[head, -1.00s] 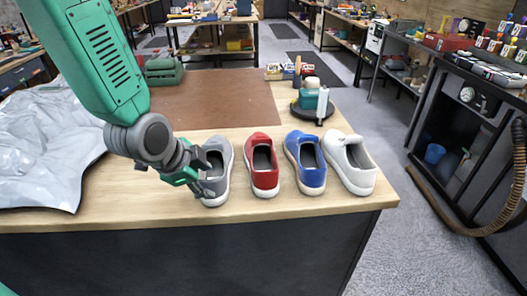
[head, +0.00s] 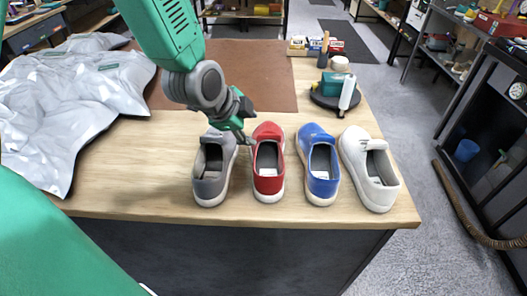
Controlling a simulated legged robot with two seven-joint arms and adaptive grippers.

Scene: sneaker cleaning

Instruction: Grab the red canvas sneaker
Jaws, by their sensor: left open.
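The red canvas sneaker (head: 268,181) stands on the wooden bench, second from the left in a row of shoes. My left gripper (head: 247,143) is open and hangs over the gap between the grey shoe and the red one, near their far ends. It holds nothing, and I cannot tell whether a finger touches the red shoe. The grey shoe (head: 209,187) stands just left of the red one. The blue shoe (head: 321,184) stands just right of it. My right gripper does not show.
A white shoe (head: 377,190) ends the row on the right. A silvery sheet (head: 65,110) lies on the left of the bench (head: 130,190). A brown mat (head: 265,70) lies behind the shoes. A round dark stand with a white bottle (head: 347,93) stands at the back right.

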